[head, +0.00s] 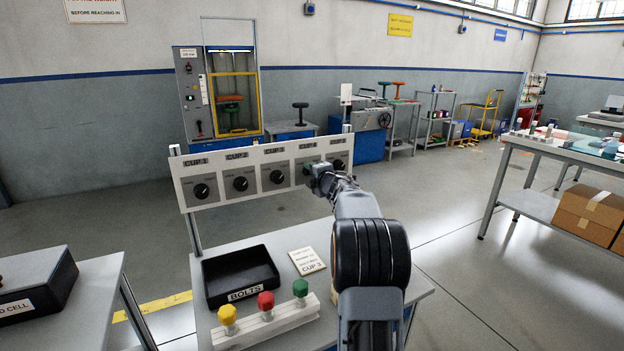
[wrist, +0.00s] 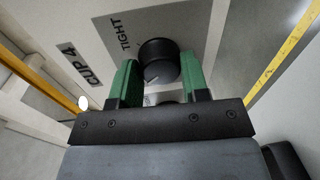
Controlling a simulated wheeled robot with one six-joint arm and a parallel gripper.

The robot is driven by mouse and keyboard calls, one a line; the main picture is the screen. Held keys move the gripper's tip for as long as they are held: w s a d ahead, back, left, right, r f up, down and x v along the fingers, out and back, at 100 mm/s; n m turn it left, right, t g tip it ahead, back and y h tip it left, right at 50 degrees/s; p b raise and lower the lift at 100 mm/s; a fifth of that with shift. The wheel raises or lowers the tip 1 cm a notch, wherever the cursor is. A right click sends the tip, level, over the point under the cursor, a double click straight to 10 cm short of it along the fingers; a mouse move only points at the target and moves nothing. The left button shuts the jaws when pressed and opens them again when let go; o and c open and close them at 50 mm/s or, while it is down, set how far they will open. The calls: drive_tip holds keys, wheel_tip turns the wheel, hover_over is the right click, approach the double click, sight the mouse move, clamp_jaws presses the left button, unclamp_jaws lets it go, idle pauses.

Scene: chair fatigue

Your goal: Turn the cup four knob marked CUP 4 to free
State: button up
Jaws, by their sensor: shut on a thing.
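The cup four knob (wrist: 157,52) is black and round, on a grey plate next to a CUP 4 label (wrist: 83,66) in the wrist view. The word TIGHT (wrist: 121,37) is beside it; the word free is not visible. A white mark on the knob points toward the bottom of the wrist picture. My gripper (wrist: 158,72) is shut on the knob, with one green finger on each side. In the head view my gripper (head: 318,172) is at the white panel (head: 259,167), hiding most of the fourth knob.
Other panel knobs flank it: CUP 3 (head: 277,177) to the left and a fifth (head: 340,165) close on the right. Below are a black BOLTS tray (head: 240,275), a CUP 3 card (head: 307,261) and a white strip (head: 268,325) with yellow, red and green knobs.

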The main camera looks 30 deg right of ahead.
drive_tip(key=shift+n+b, duration=0.35)
drive_tip(key=shift+n, duration=0.25)
idle(0.3)
drive_tip(key=o, duration=0.9)
drive_tip(key=s, duration=0.4)
drive_tip(key=s+a, duration=0.1)
drive_tip(key=s, duration=0.4)
drive_tip(key=s+a+r, duration=0.1)
drive_tip(key=s, duration=0.3)
drive_tip(key=shift+s+r, duration=0.1)
drive_tip(key=shift+s, duration=0.25)
